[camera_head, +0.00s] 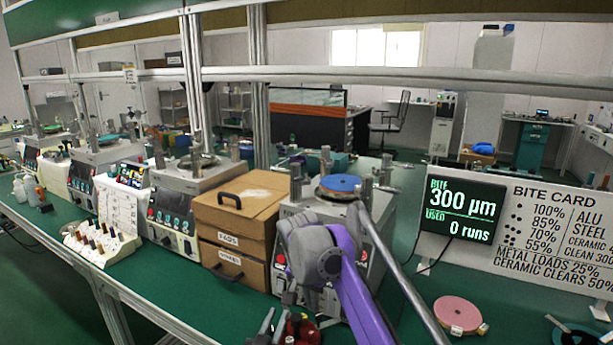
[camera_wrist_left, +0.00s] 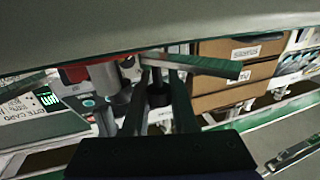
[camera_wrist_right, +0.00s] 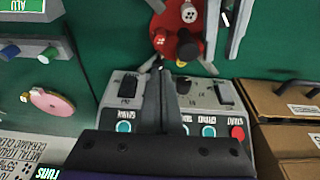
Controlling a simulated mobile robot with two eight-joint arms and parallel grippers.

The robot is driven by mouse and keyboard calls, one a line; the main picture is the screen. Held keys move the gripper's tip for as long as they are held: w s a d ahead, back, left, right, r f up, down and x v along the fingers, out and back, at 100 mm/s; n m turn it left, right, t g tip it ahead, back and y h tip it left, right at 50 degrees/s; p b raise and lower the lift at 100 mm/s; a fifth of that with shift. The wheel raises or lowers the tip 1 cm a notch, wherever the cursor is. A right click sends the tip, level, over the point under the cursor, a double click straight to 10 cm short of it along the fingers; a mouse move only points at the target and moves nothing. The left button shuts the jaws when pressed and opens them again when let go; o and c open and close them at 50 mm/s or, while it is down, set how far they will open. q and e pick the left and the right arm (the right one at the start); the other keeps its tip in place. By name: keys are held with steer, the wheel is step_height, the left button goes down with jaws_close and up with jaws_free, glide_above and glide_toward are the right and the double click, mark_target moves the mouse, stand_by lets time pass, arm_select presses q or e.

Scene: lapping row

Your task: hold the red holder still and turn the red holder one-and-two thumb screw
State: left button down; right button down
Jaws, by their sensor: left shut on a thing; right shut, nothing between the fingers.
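The red holder (camera_head: 300,328) sits low on the green bench in the head view, partly cut off.
A lapping machine with a blue disc (camera_head: 341,184) stands behind my right wrist, beside stacked brown boxes (camera_head: 232,215). A pink disc (camera_head: 458,314) lies to the right on the bench. A display (camera_head: 463,209) and a bite card (camera_head: 556,232) stand behind it.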

steer(key=shift+r, duration=0.7)
steer(key=shift+s+d+f, duration=0.1)
steer(key=shift+s+f, duration=0.05)
steer(key=shift+f, duration=2.9)
steer(key=shift+w+d, duration=0.2)
steer(key=shift+w, duration=0.25)
steer(key=shift+w, duration=0.1)
